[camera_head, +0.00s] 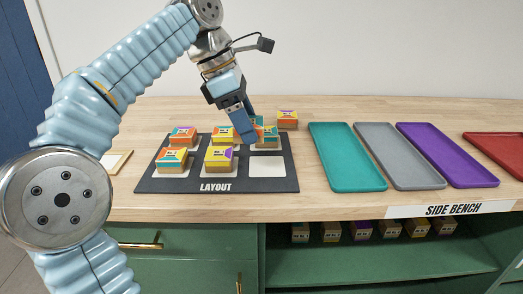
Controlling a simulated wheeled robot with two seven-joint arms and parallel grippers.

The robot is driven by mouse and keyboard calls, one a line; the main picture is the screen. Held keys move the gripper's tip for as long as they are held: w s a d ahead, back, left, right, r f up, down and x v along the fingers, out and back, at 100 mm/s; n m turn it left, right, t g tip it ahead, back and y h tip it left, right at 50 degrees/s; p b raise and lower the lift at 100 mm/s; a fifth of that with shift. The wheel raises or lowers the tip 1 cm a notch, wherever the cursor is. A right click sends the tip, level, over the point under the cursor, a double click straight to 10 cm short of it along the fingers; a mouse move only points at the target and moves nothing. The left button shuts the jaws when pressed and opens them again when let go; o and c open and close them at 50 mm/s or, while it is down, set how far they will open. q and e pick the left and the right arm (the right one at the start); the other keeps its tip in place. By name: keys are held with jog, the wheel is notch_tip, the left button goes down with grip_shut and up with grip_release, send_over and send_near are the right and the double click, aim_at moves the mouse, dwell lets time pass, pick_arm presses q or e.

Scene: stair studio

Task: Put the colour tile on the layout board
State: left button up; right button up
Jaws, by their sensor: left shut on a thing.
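The dark layout board (148,184) lies on the bench with several colour tiles on wooden blocks. An orange and purple tile (183,134) sits at its back left, a teal and orange one (172,158) at front left, and a yellow one (220,157) at front middle. The front right white square (267,170) is bare. My left gripper (246,134) points down over the back right of the board, shut on a teal and orange colour tile (269,132). The gripper partly hides this tile, so I cannot tell whether it touches the board. My right gripper is not in view.
Another tile (287,117) stands behind the board. Teal (346,160), grey (398,158), purple (446,157) and red (500,147) trays lie to the right. A small framed card (116,161) lies left. Several blocks (361,230) sit on the shelf below.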

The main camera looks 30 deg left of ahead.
pick_arm(q)
send_near(270, 166)
jog(key=shift+d+f, duration=0.2)
jog(key=shift+d, duration=0.25)
jog(key=shift+d+f, duration=0.2)
jog(key=shift+d, duration=0.25)
jog(key=f, duration=0.2)
jog(key=w+f, duration=0.1)
jog(key=f, duration=0.1)
jog(key=shift+w+d, duration=0.2)
jog(key=shift+f, duration=0.35)
jog(key=shift+f, duration=0.1)
jog(key=o, duration=1.2)
jog(key=v, duration=1.2)
jog(key=shift+d, duration=0.1)
